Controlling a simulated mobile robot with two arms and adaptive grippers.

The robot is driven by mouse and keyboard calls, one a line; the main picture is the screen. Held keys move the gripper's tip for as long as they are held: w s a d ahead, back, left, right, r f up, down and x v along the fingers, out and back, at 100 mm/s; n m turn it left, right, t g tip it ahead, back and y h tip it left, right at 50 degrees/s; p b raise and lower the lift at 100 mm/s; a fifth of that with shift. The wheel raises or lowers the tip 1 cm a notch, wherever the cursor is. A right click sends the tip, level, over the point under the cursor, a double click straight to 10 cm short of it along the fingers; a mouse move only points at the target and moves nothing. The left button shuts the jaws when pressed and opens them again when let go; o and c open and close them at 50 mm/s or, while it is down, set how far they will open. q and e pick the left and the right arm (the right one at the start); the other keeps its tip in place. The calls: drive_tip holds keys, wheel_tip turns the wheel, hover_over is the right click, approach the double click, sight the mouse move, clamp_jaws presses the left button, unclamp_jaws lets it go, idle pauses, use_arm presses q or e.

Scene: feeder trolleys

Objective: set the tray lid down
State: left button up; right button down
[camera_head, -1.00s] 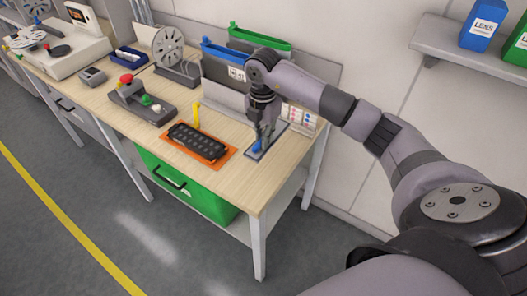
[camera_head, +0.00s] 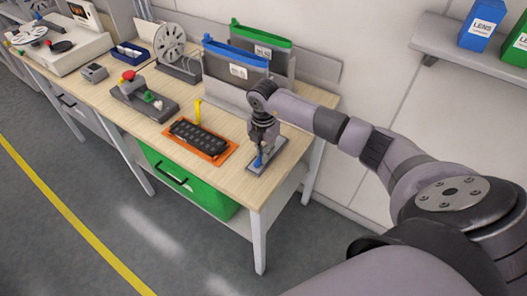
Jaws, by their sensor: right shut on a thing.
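My right gripper (camera_head: 260,152) points down over the right end of the workbench, with its fingers around a small blue part. The blue part (camera_head: 258,161) stands on a flat grey plate, which I take to be the tray lid (camera_head: 276,158). The lid looks level, close to the tabletop; I cannot tell whether it touches. A black tray (camera_head: 199,137) with rows of pockets sits on an orange mat (camera_head: 226,157) left of the lid. The gripper hides part of the lid. My left gripper is not in view.
A yellow post (camera_head: 198,110) stands behind the black tray. Blue-rimmed (camera_head: 236,54) and green-rimmed (camera_head: 262,36) bins stand at the back. A control box (camera_head: 143,98) with a red knob is further left. Bare wood (camera_head: 232,181) lies in front of the mat and lid.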

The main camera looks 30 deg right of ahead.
drive_tip(key=c, duration=1.6)
unclamp_jaws()
drive_tip(key=shift+r, duration=0.5)
wheel_tip(320, 180, up, 11)
drive_tip(key=b, duration=0.3)
drive_tip(key=shift+r, duration=0.15)
